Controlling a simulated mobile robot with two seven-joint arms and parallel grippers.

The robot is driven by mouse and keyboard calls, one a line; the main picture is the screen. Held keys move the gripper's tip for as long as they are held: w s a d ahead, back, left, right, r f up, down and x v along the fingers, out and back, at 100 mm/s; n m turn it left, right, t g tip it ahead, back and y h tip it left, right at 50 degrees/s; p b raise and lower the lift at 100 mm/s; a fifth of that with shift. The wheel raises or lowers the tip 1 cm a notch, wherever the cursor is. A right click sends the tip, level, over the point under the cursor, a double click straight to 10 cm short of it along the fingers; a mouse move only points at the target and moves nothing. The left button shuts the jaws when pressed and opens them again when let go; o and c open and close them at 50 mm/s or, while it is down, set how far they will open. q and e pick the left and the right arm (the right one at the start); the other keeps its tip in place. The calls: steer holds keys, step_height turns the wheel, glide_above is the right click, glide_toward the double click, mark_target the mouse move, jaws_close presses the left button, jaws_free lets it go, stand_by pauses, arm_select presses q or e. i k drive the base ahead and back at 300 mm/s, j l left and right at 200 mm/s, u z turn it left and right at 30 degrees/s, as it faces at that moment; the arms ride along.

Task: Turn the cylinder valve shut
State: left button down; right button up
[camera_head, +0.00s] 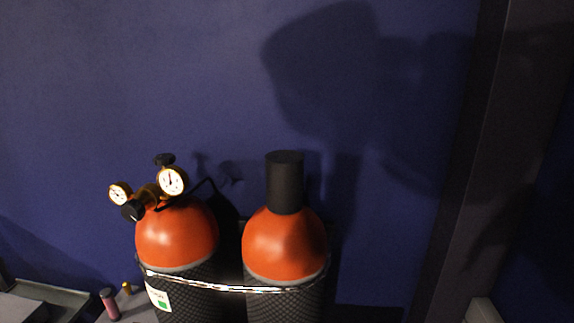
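Two gas cylinders with orange domed tops and dark, mesh-patterned bodies stand upright side by side against the blue wall. The left cylinder (178,240) carries a brass regulator with two white-faced round gauges, one upper right (172,181) and one at left (120,194). A small black knob (164,160), which looks like the cylinder valve, sits on top behind the upper gauge. A second black knob (132,211) faces forward below the gauges. The right cylinder (285,245) has a tall black cap (285,182). Neither of my grippers is in view.
A chain (225,288) runs across the front of both cylinders. A pink cylindrical object (109,304) stands on a grey surface at lower left. A dark vertical post (462,160) is at right. The space above the cylinders is clear.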

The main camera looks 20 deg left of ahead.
mark_target(163, 159)
steer(key=j+u, duration=0.4)
steer(key=i+j+u, duration=0.1)
steer(key=j+u, duration=0.3)
steer(key=i+l+u, duration=0.15)
steer(key=u, duration=0.25)
steer(key=i+l+u, duration=0.15)
steer(key=u, duration=0.25)
steer(key=l, duration=0.1)
